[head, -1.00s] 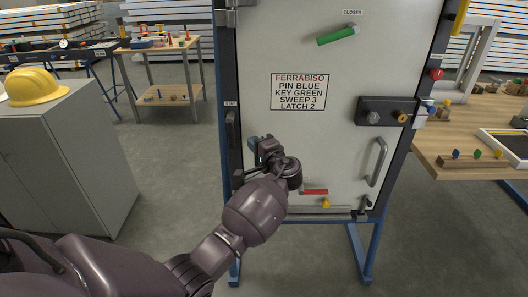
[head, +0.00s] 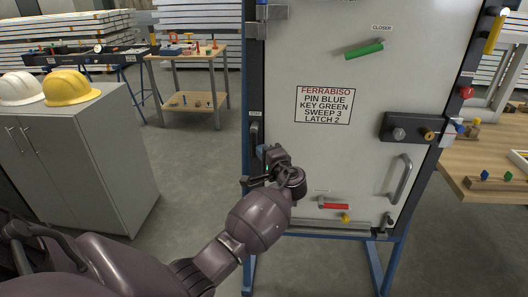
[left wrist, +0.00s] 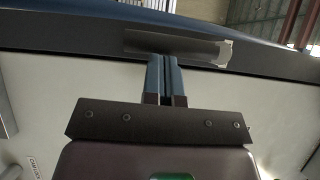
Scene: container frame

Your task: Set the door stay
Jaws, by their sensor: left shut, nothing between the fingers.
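The white door panel (head: 330,60) stands upright in a dark frame on blue legs. The stay (head: 254,132), a dark upright bar under a small label, is on the frame's left edge. In the left wrist view the stay (left wrist: 190,45) is a dark grey bar with a pale end, lying along the dark frame strip. My left gripper (head: 262,151) is at the door's left edge, just below and right of the stay. Its blue fingers (left wrist: 165,72) are together and empty, their tips at the bar's edge; whether they touch it I cannot tell. My right gripper is out of view.
The door carries a green closer lever (head: 364,49), a printed sign (head: 324,105), a lock block (head: 410,129), a pull handle (head: 402,180) and a red lever (head: 334,206). A grey cabinet (head: 85,150) stands left; a wooden bench (head: 470,165) stands right. Floor between cabinet and door is clear.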

